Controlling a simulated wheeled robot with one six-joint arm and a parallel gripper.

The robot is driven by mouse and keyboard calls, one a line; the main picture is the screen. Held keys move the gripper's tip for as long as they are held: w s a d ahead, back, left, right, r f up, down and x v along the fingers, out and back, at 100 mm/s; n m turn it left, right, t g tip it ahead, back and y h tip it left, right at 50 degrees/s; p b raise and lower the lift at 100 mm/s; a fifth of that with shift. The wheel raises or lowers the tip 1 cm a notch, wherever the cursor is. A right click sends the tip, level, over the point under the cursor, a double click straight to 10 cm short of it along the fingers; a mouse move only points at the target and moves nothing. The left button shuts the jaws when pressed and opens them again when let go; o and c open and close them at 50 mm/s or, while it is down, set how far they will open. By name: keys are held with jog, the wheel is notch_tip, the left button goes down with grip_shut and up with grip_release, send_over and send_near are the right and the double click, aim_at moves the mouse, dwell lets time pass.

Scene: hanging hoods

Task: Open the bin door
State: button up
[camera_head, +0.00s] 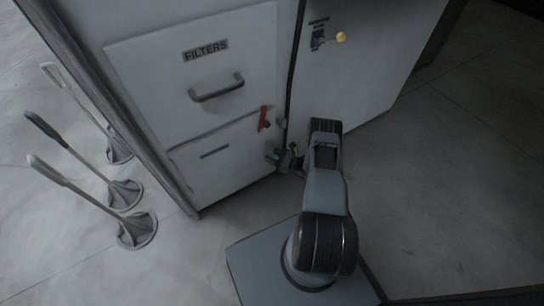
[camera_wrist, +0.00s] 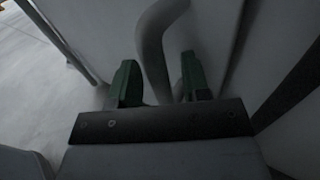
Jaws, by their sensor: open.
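A pale grey cabinet stands ahead. Its lower panel (camera_head: 222,172) carries a small label too small to read, and I cannot tell for sure that it is the bin door. The panel looks closed. A red lever (camera_head: 264,117) sits near its upper right corner. My gripper (camera_head: 283,157) is at the panel's right edge, below the red lever. In the wrist view, its green fingers (camera_wrist: 159,80) are open. A curved grey bar (camera_wrist: 152,50) runs down between them, nearer the left finger. I cannot tell whether they touch.
Above is a panel marked FILTERS (camera_head: 190,62) with a bar handle (camera_head: 217,90). The floor (camera_head: 450,190) at right is clear.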

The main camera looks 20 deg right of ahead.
grip_shut()
dwell(0.4)
